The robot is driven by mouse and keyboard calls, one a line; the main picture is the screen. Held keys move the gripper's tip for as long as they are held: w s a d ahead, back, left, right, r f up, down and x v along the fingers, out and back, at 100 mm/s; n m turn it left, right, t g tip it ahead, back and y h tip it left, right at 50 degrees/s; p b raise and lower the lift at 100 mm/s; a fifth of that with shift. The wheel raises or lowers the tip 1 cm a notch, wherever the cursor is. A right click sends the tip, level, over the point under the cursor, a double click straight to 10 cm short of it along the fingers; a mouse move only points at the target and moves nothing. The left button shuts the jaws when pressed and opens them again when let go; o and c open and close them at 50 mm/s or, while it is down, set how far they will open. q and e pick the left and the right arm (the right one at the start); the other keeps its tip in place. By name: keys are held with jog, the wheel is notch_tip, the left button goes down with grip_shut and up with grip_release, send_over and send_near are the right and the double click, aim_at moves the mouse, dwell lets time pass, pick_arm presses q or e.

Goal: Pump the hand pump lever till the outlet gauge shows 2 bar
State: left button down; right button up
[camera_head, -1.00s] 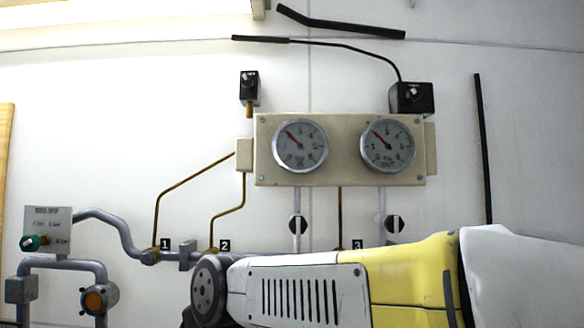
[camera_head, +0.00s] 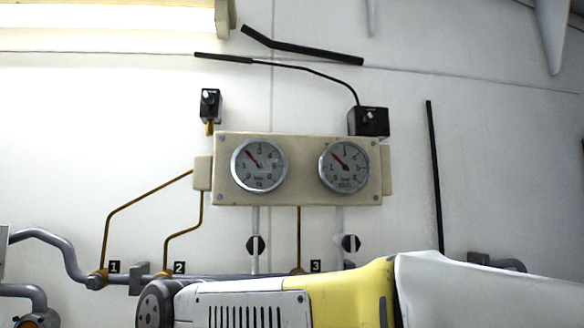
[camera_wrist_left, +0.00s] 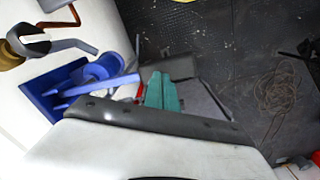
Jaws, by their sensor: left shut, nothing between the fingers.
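Two round gauges hang on a beige panel (camera_head: 298,195) in the head view. The lettering on the left gauge (camera_head: 259,165) and the right gauge (camera_head: 344,166) is too small to read surely. Both red needles point up and left; I cannot read exact values. In the left wrist view a blue wall-mounted device (camera_wrist_left: 100,70), seemingly the hand pump, has a blue rod toward my left gripper. My left gripper (camera_wrist_left: 162,90), teal fingers together, is shut and empty beside it; contact is unclear. A red bit shows between them. My right gripper is out of view.
Grey pipework (camera_head: 50,245) with numbered tags runs along the white wall under the panel. A white and yellow arm link of mine covers the lower middle of the head view. A tangled brown cord (camera_wrist_left: 280,92) lies on the dark floor in the left wrist view.

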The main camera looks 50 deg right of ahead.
pick_arm(q)
jog(key=shift+r, duration=2.5)
jog(key=shift+s+r, duration=0.1)
jog(key=s+d+r+m+t+h, duration=0.1)
jog(key=s+m+t, duration=0.4)
jog(key=s, duration=1.9)
jog(key=shift+d+t+h, duration=0.6)
jog(key=shift+r, duration=0.1)
